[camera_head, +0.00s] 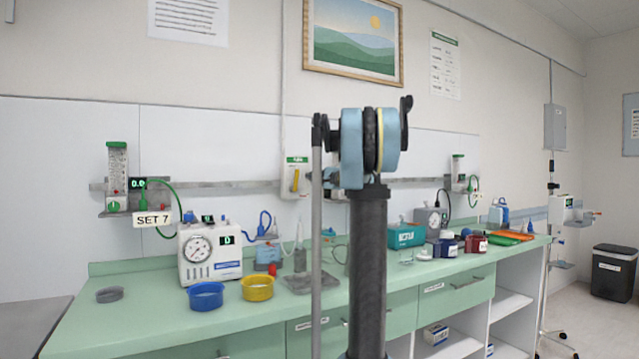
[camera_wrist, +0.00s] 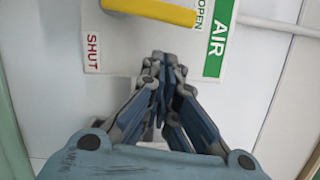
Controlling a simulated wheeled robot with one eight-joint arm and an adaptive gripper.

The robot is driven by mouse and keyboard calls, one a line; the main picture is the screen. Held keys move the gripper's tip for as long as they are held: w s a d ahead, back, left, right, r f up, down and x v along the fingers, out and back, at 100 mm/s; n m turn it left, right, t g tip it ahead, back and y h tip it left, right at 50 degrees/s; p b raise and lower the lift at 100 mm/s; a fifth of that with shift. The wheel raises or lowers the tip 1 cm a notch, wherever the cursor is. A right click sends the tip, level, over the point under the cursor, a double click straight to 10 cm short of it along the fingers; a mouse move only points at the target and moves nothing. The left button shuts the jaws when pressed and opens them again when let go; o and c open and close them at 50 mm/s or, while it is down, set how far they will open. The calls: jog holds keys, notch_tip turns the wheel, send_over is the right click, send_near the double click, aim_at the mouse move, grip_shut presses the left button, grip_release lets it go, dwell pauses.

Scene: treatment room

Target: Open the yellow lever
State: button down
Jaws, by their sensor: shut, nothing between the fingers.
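The yellow lever (camera_head: 296,179) is on a white wall panel (camera_head: 288,187) with a green top label, left of my arm in the head view. In the wrist view, the yellow lever (camera_wrist: 150,9) is at the top edge, partly cut off. The panel there carries a green AIR label (camera_wrist: 219,38), the word OPEN, and a red SHUT label (camera_wrist: 93,50). My gripper (camera_wrist: 160,62) is shut and empty in front of the panel, below the lever and apart from it in the picture. In the head view, my arm mostly hides the gripper.
A grey rail (camera_head: 240,186) runs along the wall beside the panel. The green counter (camera_head: 130,318) below holds a gauge device (camera_head: 208,252), a blue bowl (camera_head: 206,296), a yellow bowl (camera_head: 257,288) and a grey tray (camera_head: 300,284). The counter's front left is mostly clear.

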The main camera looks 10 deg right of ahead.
aim_at(295, 181)
jog(key=shift+s+a+r, duration=0.1)
jog(key=shift+s+a, duration=0.05)
jog(key=shift+a, duration=0.4)
jog(key=shift+s+a, duration=0.15)
jog(key=shift+a, duration=0.4)
jog(key=shift+s+a+r+n, duration=0.15)
jog(key=shift+a+r+n, duration=0.1)
jog(key=shift+a, duration=0.2)
jog(key=shift+s+a+r+n, duration=0.15)
jog(key=shift+a+n, duration=0.1)
jog(key=shift+a, duration=0.15)
